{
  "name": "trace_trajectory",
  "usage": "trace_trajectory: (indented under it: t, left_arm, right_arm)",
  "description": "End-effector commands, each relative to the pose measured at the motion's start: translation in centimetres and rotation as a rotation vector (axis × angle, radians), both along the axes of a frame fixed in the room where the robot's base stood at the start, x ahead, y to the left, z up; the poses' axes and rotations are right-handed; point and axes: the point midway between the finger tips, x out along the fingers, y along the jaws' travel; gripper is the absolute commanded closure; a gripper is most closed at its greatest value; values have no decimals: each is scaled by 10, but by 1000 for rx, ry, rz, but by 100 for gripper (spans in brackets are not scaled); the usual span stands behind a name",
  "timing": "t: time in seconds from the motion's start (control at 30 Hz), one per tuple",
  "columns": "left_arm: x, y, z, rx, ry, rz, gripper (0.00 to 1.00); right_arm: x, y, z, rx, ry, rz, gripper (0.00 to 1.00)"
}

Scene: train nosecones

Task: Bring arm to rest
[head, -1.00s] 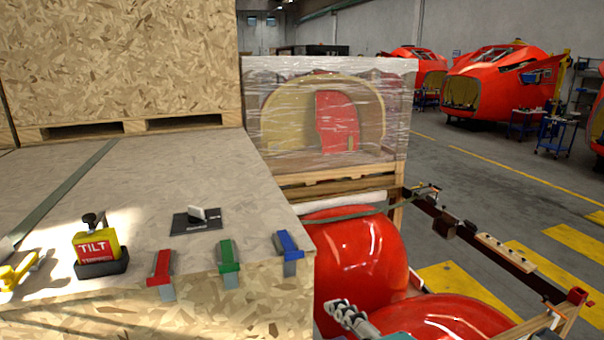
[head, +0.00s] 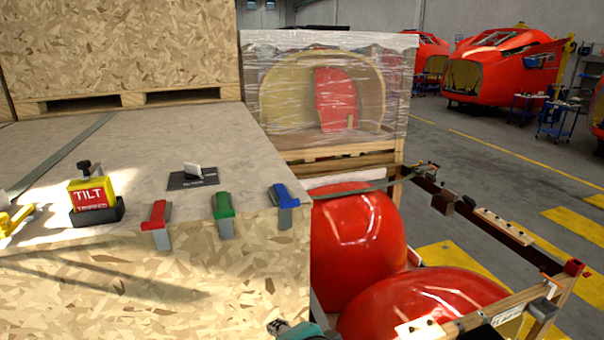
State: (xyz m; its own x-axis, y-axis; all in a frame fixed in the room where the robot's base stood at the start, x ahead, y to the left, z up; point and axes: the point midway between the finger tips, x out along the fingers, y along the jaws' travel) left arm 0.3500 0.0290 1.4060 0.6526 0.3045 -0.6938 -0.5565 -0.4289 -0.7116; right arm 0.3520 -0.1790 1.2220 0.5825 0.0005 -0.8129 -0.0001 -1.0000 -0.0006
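One of my grippers (head: 277,327) shows only as a small grey and teal tip at the bottom edge of the head view, in front of the crate's lower right corner. Most of it is cut off by the frame, so I cannot tell whether it is open or shut, or which arm it belongs to. No other gripper is in view.
Red nosecones (head: 360,235) lie in a frame (head: 478,222) at right.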

Motion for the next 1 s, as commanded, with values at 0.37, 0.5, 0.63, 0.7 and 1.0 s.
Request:
trace_trajectory:
  t: [0.37, 0.5, 0.63, 0.7, 1.0]
  left_arm:
    - [2, 104, -268, -551, 87, 422, 65]
    - [2, 129, -327, -745, 28, 558, 65]
    - [1, 143, -355, -857, -25, 637, 65]
    - [2, 147, -362, -890, -43, 659, 65]
    - [2, 149, -361, -909, -54, 669, 65]
  right_arm:
    - [0, 0, -129, 0, 0, 0, 60]
    - [0, 0, -160, 0, 0, 0, 60]
    - [0, 0, -176, 0, 0, 0, 60]
    - [0, 0, -179, 0, 0, 0, 60]
    - [0, 0, -177, 0, 0, 0, 60]
